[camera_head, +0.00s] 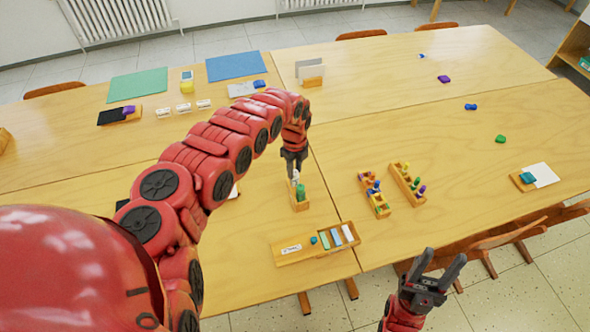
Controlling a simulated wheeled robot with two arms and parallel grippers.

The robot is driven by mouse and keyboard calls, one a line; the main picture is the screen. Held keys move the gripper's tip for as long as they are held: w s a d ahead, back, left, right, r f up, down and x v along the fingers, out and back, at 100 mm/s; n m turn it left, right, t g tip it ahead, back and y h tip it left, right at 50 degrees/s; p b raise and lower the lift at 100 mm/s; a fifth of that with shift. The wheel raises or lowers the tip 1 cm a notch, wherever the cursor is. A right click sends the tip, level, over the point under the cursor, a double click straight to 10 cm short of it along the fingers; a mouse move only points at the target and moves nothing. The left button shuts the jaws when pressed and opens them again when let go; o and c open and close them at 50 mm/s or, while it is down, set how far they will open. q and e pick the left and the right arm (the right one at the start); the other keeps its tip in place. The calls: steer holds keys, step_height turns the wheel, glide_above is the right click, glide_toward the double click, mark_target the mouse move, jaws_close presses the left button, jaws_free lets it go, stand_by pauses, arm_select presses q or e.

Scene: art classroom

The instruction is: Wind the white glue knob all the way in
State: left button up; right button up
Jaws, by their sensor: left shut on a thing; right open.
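My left gripper (293,163) reaches down at the middle of the table, over a small wooden holder (300,204). White and green upright pieces (300,190) stand in the holder. The gripper is shut on a small white piece (295,175) at the top, which looks like the white glue knob; the fingers partly hide it. How far the knob is wound in is too small to tell. My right gripper (438,270) is open and empty, in front of the table's near edge.
A wooden tray (290,256) with coloured sticks lies near the front edge. Two wooden racks (407,185) with coloured pieces stand to the right of the holder. Chairs (505,238) are tucked at the near right side. The table's right half (440,130) is mostly clear.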

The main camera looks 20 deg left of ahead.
arm_select(q)
steer(key=n, duration=0.4)
steer(key=o, duration=1.4)
steer(key=shift+o, duration=0.2)
steer(key=m+b, duration=0.1)
steer(key=m, duration=0.4)
steer(key=shift+f, duration=0.15)
steer(key=m+b, duration=0.1)
steer(key=m, duration=0.3)
steer(key=shift+w, duration=0.1)
steer(key=shift+m+b, duration=0.4)
steer(key=shift+m, duration=0.7)
